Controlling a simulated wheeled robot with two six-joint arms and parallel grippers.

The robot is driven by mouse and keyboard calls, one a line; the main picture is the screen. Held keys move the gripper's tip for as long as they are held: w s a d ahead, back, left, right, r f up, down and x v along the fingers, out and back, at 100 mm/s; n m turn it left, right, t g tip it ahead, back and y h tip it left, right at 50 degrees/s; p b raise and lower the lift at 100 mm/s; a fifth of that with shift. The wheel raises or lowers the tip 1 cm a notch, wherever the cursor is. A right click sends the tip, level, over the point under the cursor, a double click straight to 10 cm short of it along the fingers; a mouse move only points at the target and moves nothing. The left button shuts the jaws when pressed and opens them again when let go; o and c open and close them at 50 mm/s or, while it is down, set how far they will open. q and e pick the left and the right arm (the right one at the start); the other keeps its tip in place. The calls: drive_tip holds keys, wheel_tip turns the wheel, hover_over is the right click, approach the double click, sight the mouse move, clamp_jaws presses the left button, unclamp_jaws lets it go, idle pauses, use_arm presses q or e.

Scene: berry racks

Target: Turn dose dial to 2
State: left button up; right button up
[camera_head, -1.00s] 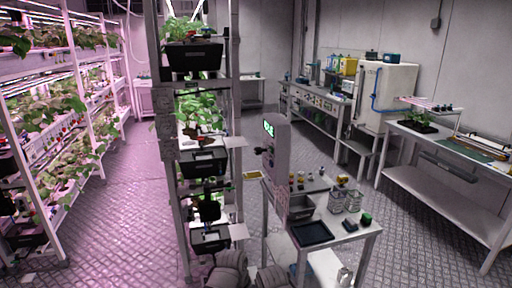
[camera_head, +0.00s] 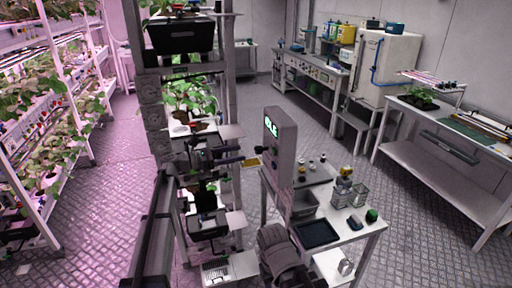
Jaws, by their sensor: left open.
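A grey upright unit (camera_head: 281,140) with a lit green display (camera_head: 271,127) stands at the near left end of the white bench. The display's text is small and seen at a slant. I cannot make out the dose dial or its setting; its face may be turned away or hidden. My left gripper (camera_head: 236,156) is open, in front of the plant rack and a little left of the grey unit, apart from it. It is small and dark against the rack.
The plant rack (camera_head: 228,88) stands close on the left of the unit. The white bench (camera_head: 362,232) carries a dark tray (camera_head: 315,233), wire baskets (camera_head: 358,195), a green item (camera_head: 372,215) and small bottles. Open floor lies to the right, before the side table (camera_head: 440,165).

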sight(256, 150)
use_arm(q)
drive_tip(key=shift+x, duration=3.9)
drive_tip(key=shift+s+f, duration=0.1)
drive_tip(key=shift+c, duration=0.2)
clamp_jaws()
